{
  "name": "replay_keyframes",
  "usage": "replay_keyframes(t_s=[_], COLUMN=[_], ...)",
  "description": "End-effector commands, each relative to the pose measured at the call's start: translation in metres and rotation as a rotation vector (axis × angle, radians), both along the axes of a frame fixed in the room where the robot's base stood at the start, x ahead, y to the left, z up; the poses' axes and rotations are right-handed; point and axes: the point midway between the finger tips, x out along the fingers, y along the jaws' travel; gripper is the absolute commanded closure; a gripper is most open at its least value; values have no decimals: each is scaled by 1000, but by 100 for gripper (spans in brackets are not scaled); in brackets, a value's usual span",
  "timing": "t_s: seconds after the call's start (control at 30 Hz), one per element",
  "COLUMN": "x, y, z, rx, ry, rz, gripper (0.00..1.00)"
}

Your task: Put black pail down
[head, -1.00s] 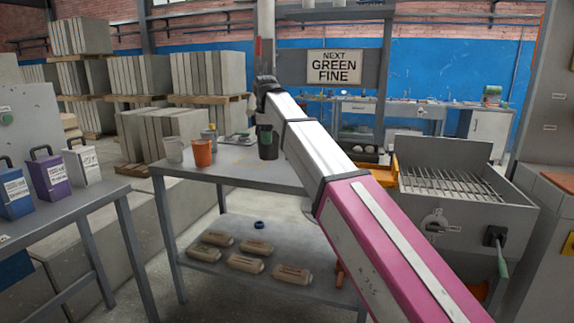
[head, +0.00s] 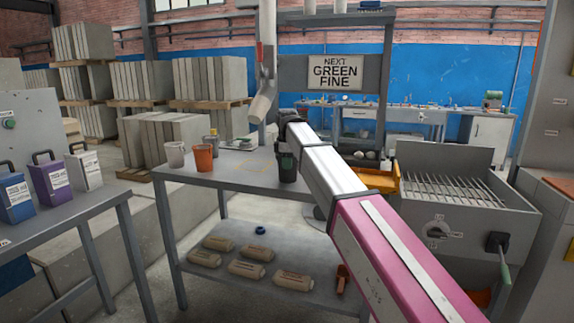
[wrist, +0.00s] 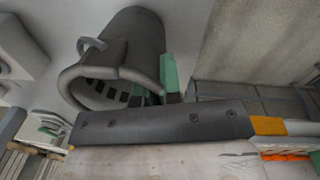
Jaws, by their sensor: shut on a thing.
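The black pail (head: 288,168) is upright at the right part of the grey table (head: 225,180), beside my arm's end. I cannot tell whether its base touches the tabletop. My gripper (head: 286,149) is at the pail's upper part, largely hidden behind my arm. In the wrist view the pail (wrist: 140,38) shows its round open mouth and a loop on its side. There my gripper's green fingertips (wrist: 167,82) are closed on the pail's rim.
An orange cup (head: 204,158), a pale cup (head: 175,154) and a small grey bottle (head: 211,140) stand on the table's left part. A spout (head: 263,103) hangs behind the table. Several wrapped bundles (head: 246,269) lie on the lower shelf. A grill-like bin (head: 460,190) stands at right.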

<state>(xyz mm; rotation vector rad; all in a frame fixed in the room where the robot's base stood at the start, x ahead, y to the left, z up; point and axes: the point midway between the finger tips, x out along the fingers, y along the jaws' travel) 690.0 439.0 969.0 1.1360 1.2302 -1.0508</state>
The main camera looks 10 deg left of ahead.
Motion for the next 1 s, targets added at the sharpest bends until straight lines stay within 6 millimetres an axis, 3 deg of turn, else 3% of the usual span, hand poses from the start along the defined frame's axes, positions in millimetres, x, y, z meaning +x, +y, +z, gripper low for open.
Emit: replay_keyframes(t_s=[0.33,0.43,0.77,1.0], x=[0,0,0,-1], y=[0,0,0,1], z=[-4,-3,-1,28], rx=[0,0,0,1], ry=[-1,-1,-1,-3], rz=[0,0,0,0], gripper=[100,69,69,69])
